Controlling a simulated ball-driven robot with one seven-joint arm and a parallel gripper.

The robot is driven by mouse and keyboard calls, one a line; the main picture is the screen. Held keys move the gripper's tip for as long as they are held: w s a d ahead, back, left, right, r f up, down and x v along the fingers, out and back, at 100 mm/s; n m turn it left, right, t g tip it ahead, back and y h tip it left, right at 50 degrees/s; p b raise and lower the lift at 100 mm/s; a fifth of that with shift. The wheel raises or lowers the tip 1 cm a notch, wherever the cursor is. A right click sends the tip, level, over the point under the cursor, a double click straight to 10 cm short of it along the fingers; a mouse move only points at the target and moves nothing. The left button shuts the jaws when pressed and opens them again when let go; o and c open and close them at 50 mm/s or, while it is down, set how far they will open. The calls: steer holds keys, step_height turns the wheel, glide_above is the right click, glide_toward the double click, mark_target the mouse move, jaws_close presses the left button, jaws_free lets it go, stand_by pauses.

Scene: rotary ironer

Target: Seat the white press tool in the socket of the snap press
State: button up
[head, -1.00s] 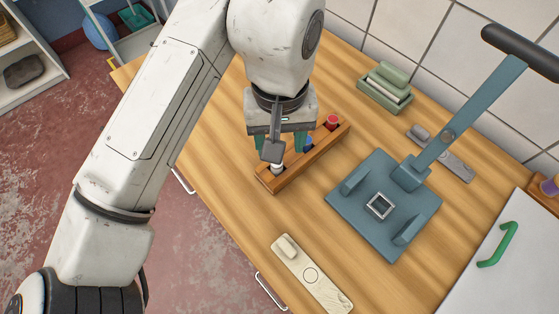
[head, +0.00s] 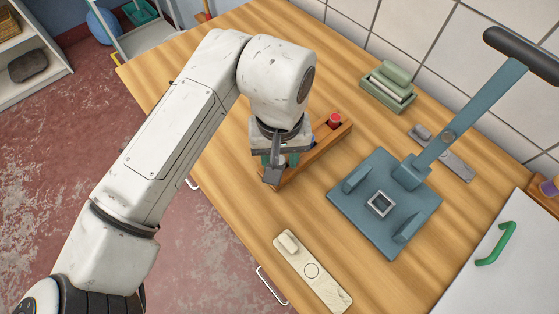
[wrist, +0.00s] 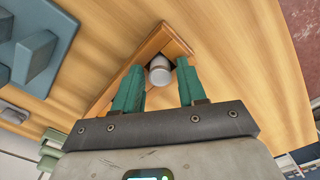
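The white press tool (wrist: 160,70) stands in the near end of the wooden rack (wrist: 177,42), its round pale top showing in the wrist view.
A red-topped tool (head: 335,119) stands at the rack's far end. A cream plate with a block (head: 312,272) lies in front of the press. A white panel with green handle (head: 495,244) is at right.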

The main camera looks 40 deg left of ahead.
mark_target(280, 159)
jaws_close()
stand_by(0.3)
steer(key=shift+r, duration=0.45)
step_height(280, 159, up, 2)
steer(key=shift+r+b, duration=0.15)
steer(key=shift+b, duration=0.25)
steer(key=s+d+r, duration=0.9)
steer(key=s+r, duration=0.1)
steer(key=shift+s+d, duration=0.2)
